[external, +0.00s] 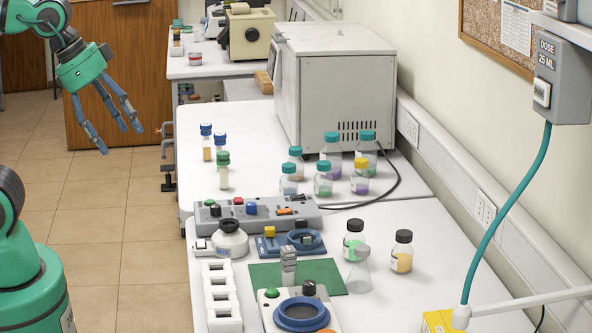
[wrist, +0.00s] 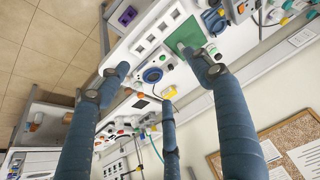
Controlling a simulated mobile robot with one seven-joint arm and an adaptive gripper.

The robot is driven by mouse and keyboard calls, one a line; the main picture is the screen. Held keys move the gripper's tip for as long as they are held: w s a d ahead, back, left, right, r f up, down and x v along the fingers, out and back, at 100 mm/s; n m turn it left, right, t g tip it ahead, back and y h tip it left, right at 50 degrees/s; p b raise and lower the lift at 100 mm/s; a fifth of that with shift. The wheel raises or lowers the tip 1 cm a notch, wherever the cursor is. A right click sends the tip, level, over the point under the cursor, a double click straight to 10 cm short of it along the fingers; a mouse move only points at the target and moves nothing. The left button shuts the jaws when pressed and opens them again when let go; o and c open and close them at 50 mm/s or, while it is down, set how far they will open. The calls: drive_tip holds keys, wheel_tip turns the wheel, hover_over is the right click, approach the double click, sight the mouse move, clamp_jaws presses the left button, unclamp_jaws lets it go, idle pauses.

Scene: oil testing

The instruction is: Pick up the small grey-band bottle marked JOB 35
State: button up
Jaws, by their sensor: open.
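My gripper (external: 120,136) hangs at the upper left in the external view, over the floor and left of the benches. Its fingers are spread and hold nothing; they also show in the wrist view (wrist: 162,82). Several small bottles stand upright on the benches. A teal-capped group (external: 323,180) with one yellow-capped bottle (external: 360,178) is in front of the grey oven. Slim vials (external: 206,142) stand to their left. Two black-capped bottles (external: 354,242) (external: 402,252) stand nearer. I cannot read JOB 35 or make out a grey band on any bottle. My gripper is far from all of them.
The grey oven (external: 340,85) stands at the back, its cable on the bench. A control box (external: 268,212), white rack (external: 221,297), green mat (external: 262,276) and blue-ringed device (external: 300,312) fill the near bench. A teal hose (external: 510,210) hangs at right.

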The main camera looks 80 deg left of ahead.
drive_tip(key=w+r+p, duration=0.2)
drive_tip(key=w+r, duration=0.2)
drive_tip(key=w, duration=0.4)
drive_tip(key=m+g+p, duration=0.2)
drive_tip(key=g+p, duration=0.4)
drive_tip(key=p, duration=0.6)
hover_over(357, 222)
drive_tip(key=f, duration=2.5)
drive_tip(key=shift+s+d+f, duration=0.2)
drive_tip(key=shift+f, duration=0.15)
drive_tip(key=shift+w+a+f+p, duration=0.2)
drive_tip(key=shift+f+p, duration=0.1)
drive_tip(key=shift+f, duration=0.3)
drive_tip(key=shift+f, duration=0.1)
drive_tip(key=shift+f+p, duration=0.4)
drive_tip(key=shift+f, duration=3.8)
